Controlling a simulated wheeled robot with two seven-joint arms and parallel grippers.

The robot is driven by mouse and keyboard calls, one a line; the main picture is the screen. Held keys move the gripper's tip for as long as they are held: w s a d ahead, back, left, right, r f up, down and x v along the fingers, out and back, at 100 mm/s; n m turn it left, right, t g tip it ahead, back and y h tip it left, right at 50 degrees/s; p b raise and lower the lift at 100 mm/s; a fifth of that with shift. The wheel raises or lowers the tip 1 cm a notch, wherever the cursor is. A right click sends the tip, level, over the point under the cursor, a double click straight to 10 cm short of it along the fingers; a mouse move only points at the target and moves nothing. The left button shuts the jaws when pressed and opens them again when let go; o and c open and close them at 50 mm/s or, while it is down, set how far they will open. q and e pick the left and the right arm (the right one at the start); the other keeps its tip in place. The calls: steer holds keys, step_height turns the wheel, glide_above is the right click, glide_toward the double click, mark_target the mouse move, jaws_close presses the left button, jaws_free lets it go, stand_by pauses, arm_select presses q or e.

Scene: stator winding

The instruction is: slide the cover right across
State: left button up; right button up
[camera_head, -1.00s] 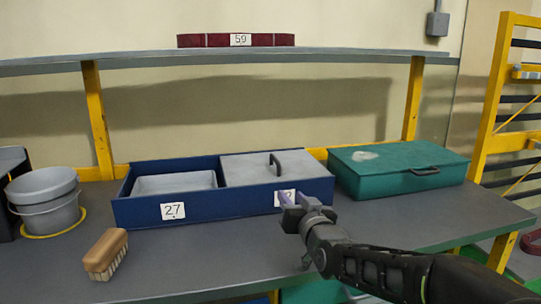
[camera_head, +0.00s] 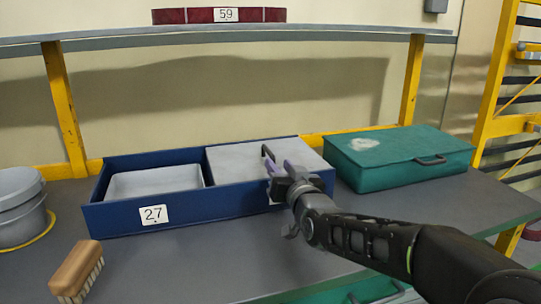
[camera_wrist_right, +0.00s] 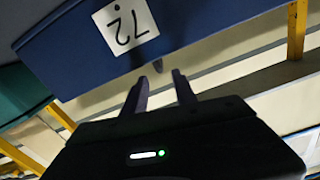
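The cover (camera_head: 235,162) is a flat grey panel over the right part of a long blue box (camera_head: 200,207). Its black handle (camera_head: 267,154) stands near the cover's middle. The left part of the box is uncovered and shows a grey inside (camera_head: 155,181). My right gripper (camera_head: 284,168) is open, over the front of the cover close to the handle. In the right wrist view its two fingers (camera_wrist_right: 160,92) are apart, with a small dark tip, likely the handle, beyond them. Whether the fingers touch the handle, I cannot tell. My left gripper is not in view.
A green case (camera_head: 395,160) stands close to the box's right end. Grey buckets (camera_head: 22,225) and a wooden brush (camera_head: 77,268) are on the left. A shelf (camera_head: 220,34) with a dark red item (camera_head: 170,17) runs above.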

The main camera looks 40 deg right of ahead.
mark_target(273, 159)
steer(key=x, duration=0.7)
steer(key=shift+w+d+p, duration=0.1)
steer(key=shift+w+p, duration=0.15)
steer(key=shift+p, duration=0.05)
steer(key=shift+c, duration=0.3)
jaws_close()
stand_by(0.8)
